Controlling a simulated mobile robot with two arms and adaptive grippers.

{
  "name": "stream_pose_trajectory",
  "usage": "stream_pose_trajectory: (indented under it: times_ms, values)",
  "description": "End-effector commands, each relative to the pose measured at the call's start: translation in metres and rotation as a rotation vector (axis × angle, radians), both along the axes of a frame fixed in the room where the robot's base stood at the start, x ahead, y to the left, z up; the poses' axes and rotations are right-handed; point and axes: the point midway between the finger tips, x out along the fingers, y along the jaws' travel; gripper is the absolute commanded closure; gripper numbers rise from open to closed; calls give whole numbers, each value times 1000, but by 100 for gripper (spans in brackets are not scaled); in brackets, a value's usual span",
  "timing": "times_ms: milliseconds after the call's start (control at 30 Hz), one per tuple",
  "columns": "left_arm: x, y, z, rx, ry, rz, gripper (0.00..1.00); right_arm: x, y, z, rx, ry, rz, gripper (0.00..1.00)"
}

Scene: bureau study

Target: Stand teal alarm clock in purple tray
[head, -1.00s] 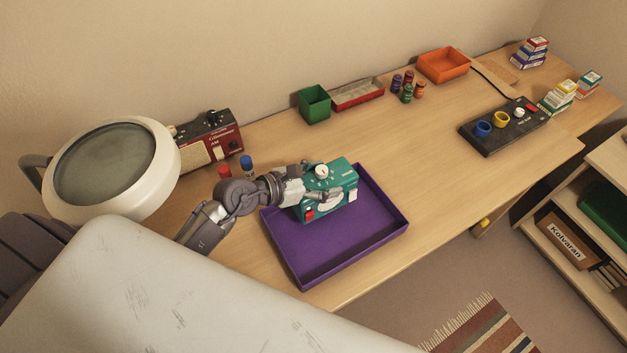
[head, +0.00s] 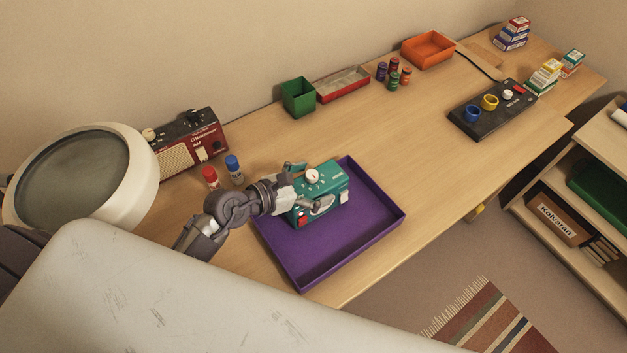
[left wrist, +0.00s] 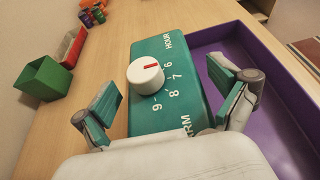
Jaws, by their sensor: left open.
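The teal alarm clock (head: 326,191), a box with a white dial on top and a red button on its near end, stands upright in the back left part of the purple tray (head: 345,250). My left gripper (head: 306,188) is around the clock's left end, with its fingers spread. In the left wrist view the clock (left wrist: 190,90) lies between the two fingertips of my left gripper (left wrist: 168,98), with gaps on both sides. The tray also shows there (left wrist: 280,100). My right gripper is not in view.
A red radio (head: 195,145), red and blue markers (head: 234,169) and a magnifier lamp (head: 85,180) stand left of the tray. A green box (head: 298,97), red tray (head: 343,85) and orange tray (head: 428,50) line the wall.

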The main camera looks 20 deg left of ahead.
Motion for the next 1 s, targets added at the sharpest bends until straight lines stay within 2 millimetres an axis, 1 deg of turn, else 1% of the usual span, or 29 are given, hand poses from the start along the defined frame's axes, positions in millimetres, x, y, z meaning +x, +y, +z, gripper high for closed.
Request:
stream_pose_trajectory:
  times_ms: [100, 167, 267, 500, 700, 833, 1000]
  values:
    - [0, 0, 2, -1, -1, 0, 3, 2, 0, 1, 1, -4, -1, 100]
    - [0, 0, 7, -1, -2, 0, 3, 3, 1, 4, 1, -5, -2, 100]
    - [-9, 8, 7, 3, 1, 1, 3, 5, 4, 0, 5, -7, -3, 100]
    - [-47, 36, 25, 5, 1, -2, 3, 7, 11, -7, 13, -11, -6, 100]
    - [-74, 57, 39, 3, 2, 0, 3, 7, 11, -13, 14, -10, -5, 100]
    - [-84, 65, 46, 2, 1, 1, 3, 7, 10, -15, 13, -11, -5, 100]
    - [-88, 68, 50, -1, -1, 0, 3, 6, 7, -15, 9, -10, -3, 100]
